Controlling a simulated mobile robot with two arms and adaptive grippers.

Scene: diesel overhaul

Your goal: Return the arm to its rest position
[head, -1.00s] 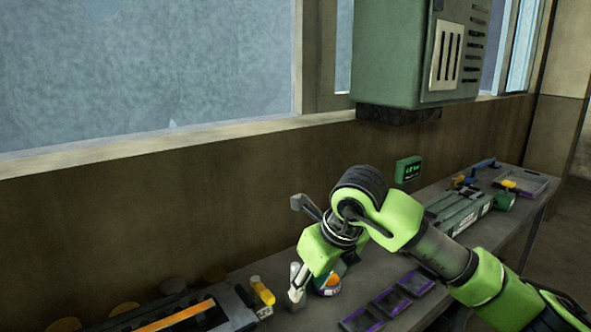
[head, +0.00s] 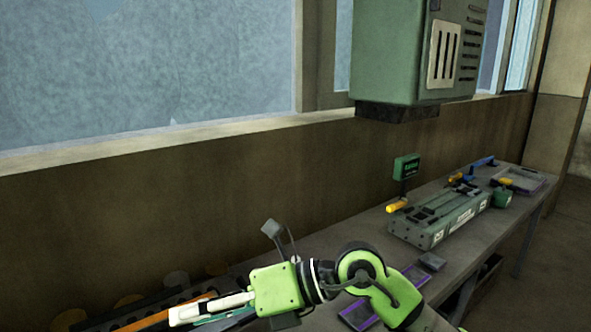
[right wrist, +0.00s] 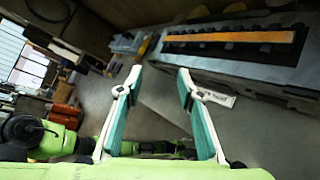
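My right arm (head: 365,270) is green and black and reaches in from the lower right of the head view, low over the front of the bench. Its gripper (head: 190,314) points left, above the near left part of the bench, with pale and teal fingers. In the right wrist view the gripper (right wrist: 159,74) has its two teal-padded fingers spread apart with nothing between them. Grey bench surface shows beyond the fingertips. My left gripper is not in the head view.
A rack with an orange strip (right wrist: 232,37) lies on the bench near the gripper. A green tool case (head: 440,218), a small display (head: 406,167) and a yellow-handled tool (head: 397,206) stand farther right. A green cabinet (head: 410,60) hangs on the wall above.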

